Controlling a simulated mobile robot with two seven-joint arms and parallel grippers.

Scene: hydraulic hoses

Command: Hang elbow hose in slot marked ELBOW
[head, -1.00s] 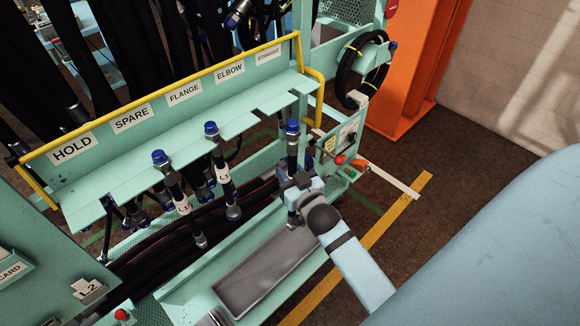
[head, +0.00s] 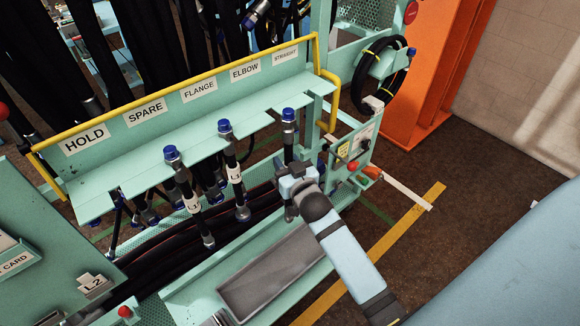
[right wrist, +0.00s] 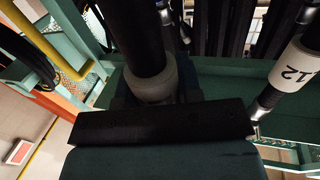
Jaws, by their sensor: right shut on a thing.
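My right gripper (head: 292,184) is shut on a dark hose (head: 288,147) with a blue cap. The hose is upright, cap uppermost, at the front edge of the mint-green rack (head: 120,188), roughly in line with the ELBOW label (head: 245,71). I cannot tell whether it is inside the slot; the slot mouth is partly hidden behind it. In the right wrist view the hose (right wrist: 140,40) rises from a pale collar just beyond the dark gripper body. My left gripper is not in view.
A grey tray (head: 236,300) lies below. A control box (head: 357,147) with a red button stands right of the held hose. A yellow rail (head: 333,100) edges the rack.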

